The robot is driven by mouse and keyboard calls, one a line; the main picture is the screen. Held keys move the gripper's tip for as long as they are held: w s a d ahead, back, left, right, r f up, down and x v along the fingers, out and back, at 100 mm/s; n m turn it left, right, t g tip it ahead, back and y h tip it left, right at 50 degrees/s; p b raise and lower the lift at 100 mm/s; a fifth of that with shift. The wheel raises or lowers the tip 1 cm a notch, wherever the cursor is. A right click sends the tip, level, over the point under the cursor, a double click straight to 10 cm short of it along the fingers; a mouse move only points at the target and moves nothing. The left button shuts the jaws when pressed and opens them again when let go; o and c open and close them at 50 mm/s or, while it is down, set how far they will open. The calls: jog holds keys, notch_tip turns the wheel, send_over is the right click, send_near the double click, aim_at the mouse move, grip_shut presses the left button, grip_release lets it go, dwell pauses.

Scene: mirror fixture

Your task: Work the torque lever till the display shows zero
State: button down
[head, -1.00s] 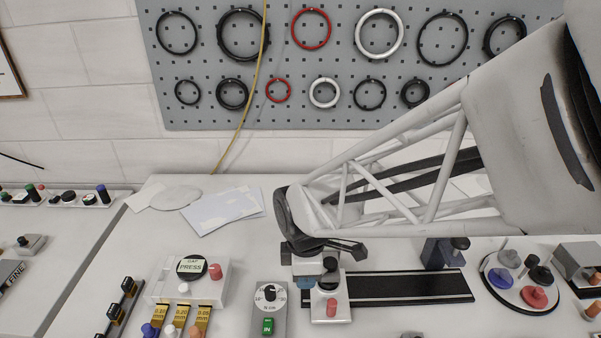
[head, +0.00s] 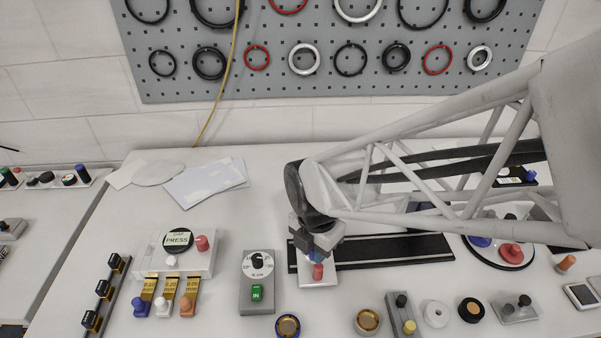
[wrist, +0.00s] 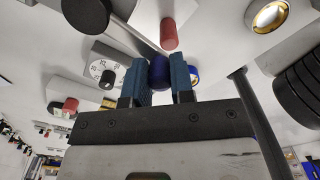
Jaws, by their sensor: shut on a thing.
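My gripper (head: 318,245) is over the white plate with the red knob (head: 318,271), on the black rail. In the wrist view, my gripper (wrist: 159,85) has its blue finger pads shut on the lever's dark blue grip (wrist: 159,70). A grey rod (wrist: 133,32) runs from a black hub toward this grip. The red knob (wrist: 169,35) stands just beyond it. The torque dial (head: 257,264) is on a grey box left of my gripper, with a black pointer knob and a green IN button (head: 256,292). Its reading is too small to tell.
The clear block with the PRESS button (head: 178,238) and colored tabs is at left. Round gold knobs (head: 367,320) and a grey block with a yellow knob (head: 409,327) line the front. The turntable with colored knobs (head: 510,254) is at right, partly behind my arm.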

jog(key=shift+d+r, duration=0.1)
dwell(0.4)
jog(key=c, duration=1)
grip_release()
jog(key=shift+r, duration=0.1)
jog(key=shift+r, duration=3.75)
